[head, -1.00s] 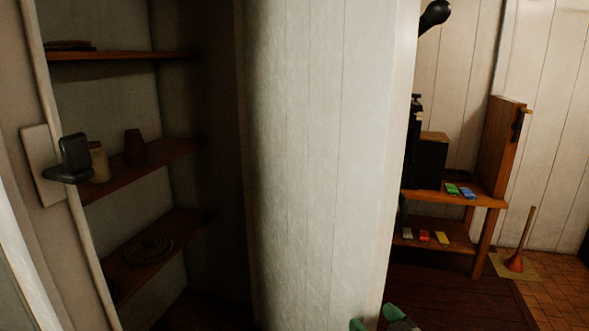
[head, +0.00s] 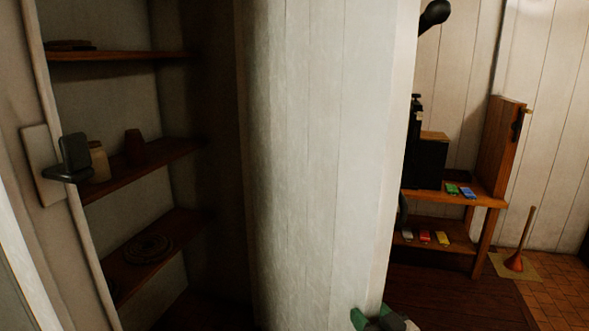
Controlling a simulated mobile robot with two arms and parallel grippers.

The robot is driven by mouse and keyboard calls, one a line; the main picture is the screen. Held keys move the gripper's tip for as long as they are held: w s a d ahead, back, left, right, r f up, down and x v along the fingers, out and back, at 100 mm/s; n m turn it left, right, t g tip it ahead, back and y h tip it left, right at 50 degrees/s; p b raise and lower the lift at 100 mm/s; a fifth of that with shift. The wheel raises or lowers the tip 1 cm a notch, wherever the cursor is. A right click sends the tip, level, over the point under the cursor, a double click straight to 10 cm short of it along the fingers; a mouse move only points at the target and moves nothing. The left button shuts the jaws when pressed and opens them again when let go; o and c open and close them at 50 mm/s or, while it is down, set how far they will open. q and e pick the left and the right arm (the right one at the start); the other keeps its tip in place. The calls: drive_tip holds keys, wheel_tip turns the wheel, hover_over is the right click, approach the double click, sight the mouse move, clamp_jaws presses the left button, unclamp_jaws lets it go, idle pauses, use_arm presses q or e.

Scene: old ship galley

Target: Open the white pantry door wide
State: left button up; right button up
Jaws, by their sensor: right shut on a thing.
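The white pantry door (head: 315,150) stands open in the middle of the head view, with its free edge on the right. Left of it the pantry opening shows wooden shelves (head: 140,170). My right gripper (head: 368,320) is at the bottom of the view, at the low part of the door's free edge. It is shut on the door there, with a green fingertip against the near face. The rest of this gripper is cut off by the frame. My left gripper is not in view.
A black latch piece (head: 75,158) sticks out from the frame at left. Right of the door stands a wooden shelf unit (head: 483,200) with small coloured items. A black rounded thing (head: 435,13) shows beside the door's top.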

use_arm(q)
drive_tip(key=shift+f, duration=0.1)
